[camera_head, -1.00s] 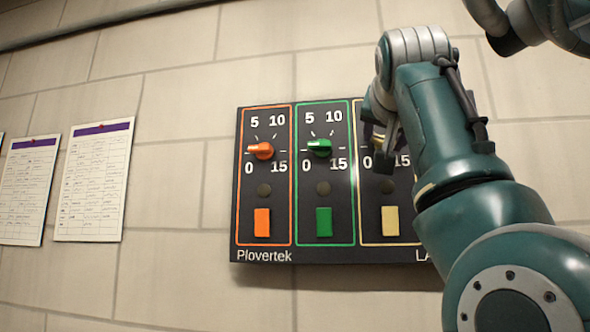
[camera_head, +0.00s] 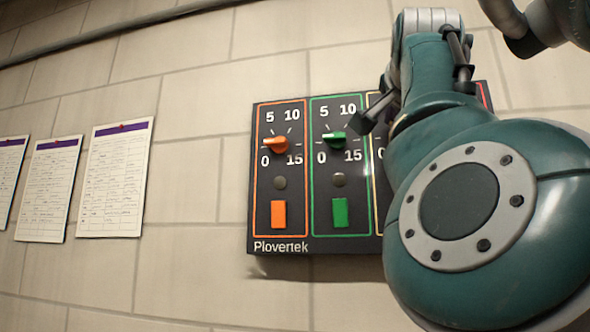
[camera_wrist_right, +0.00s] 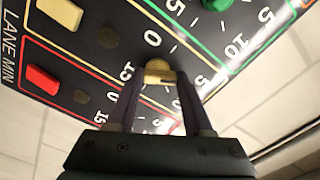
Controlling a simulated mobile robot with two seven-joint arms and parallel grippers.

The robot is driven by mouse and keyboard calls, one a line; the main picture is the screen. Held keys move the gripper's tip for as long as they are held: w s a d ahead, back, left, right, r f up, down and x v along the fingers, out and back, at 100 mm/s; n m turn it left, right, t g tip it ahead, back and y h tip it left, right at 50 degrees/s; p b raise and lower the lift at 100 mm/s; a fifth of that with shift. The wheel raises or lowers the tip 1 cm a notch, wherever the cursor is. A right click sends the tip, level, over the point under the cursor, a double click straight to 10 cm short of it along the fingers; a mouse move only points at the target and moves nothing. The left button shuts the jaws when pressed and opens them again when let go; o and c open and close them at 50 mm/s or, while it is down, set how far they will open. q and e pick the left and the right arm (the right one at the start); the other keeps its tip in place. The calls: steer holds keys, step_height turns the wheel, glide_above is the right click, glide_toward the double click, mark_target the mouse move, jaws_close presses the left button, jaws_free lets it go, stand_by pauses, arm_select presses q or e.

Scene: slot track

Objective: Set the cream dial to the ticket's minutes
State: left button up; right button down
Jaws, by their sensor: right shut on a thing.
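The cream dial (camera_wrist_right: 159,70) shows in the right wrist view between my right gripper's fingertips (camera_wrist_right: 158,82), which are shut on it. Numerals 0, 5 and 15 are readable around it; which one its pointer faces I cannot tell. In the head view my right arm hides the dial, and one dark finger (camera_head: 380,106) shows at the panel. Paper sheets with purple headings (camera_head: 117,182) (camera_head: 48,190) (camera_head: 10,172) hang on the wall at left; their writing is too small to read. My left gripper is not in view.
The dark panel (camera_head: 290,244) also carries an orange dial (camera_head: 276,143) and a green dial (camera_head: 334,137). Below them are an orange button (camera_head: 278,214) and a green button (camera_head: 340,212). The wrist view shows a cream button (camera_wrist_right: 62,13) and a red button (camera_wrist_right: 42,79).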

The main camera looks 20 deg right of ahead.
stand_by(0.4)
steer(key=shift+c, duration=1.5)
jaws_free()
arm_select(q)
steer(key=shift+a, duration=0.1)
